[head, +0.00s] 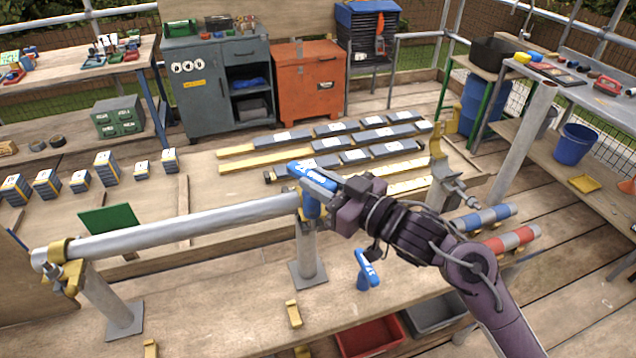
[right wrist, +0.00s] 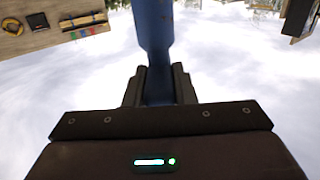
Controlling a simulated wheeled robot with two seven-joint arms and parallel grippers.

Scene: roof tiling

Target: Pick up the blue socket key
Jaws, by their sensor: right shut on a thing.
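A blue socket key (head: 312,203) with a white-marked blue head sits in my right gripper (head: 326,188), at the coupler where the grey pole meets the upright post. Its blue shaft (right wrist: 154,35) runs between the two fingers in the right wrist view, where the gripper (right wrist: 159,88) is shut on it. The key's lower end is partly hidden at the coupler, so I cannot tell whether it is seated on a bolt. A second blue tool (head: 366,270) with a white number stands on the bench lower right of the post. My left gripper is not in view.
The grey pole (head: 190,228) runs left to another coupler (head: 65,265). Blue-striped and red-striped tubes (head: 512,240) lie at right. A yellow block (head: 293,314) stands on the front bench. A red bin (head: 370,338) sits below the bench's front edge.

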